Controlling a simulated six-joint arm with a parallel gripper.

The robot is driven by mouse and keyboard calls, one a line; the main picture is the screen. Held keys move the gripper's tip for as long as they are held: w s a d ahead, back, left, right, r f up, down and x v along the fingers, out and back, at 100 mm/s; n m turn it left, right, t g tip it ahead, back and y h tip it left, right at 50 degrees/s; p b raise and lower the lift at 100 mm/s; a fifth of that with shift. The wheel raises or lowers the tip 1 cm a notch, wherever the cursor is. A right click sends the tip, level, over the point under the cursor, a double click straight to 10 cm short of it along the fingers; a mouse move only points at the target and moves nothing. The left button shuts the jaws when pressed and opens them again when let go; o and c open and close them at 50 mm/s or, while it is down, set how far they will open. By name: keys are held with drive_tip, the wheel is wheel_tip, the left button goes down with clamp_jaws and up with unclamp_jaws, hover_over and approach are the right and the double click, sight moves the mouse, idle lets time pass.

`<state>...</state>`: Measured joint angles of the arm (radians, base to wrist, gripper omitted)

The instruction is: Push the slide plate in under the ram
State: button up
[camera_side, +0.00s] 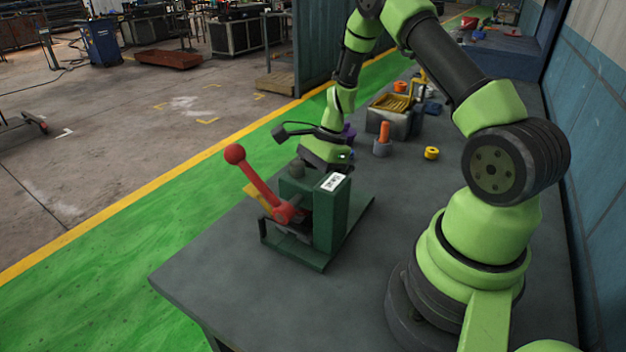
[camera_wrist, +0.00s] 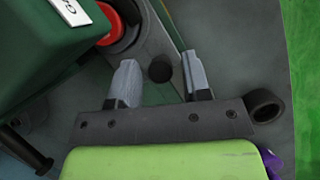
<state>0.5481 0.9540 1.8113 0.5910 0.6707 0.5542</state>
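The green press (camera_side: 332,215) stands on the bench with its red lever (camera_side: 262,185) raised to the left. In the wrist view the press body (camera_wrist: 40,45) fills the upper left. A grey plate (camera_wrist: 152,42), seemingly the slide plate, sticks out beside it, with a black round knob (camera_wrist: 160,72) and a red round piece (camera_wrist: 108,22) at the press end. My gripper (camera_wrist: 159,58) is open, its two fingers apart with the knob between them. Contact cannot be told. The side view shows the gripper body behind the press; its fingers and the ram are hidden.
Behind my gripper stand a grey box with a yellow tray (camera_side: 391,104), an orange-handled piece in a grey cup (camera_side: 383,140) and a yellow ring (camera_side: 431,153). A purple object (camera_side: 348,133) is close behind my wrist. The bench's front is clear.

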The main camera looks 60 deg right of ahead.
clamp_jaws()
drive_tip(key=shift+a, duration=0.85)
drive_tip(key=shift+o, duration=1)
unclamp_jaws()
drive_tip(key=v, duration=1)
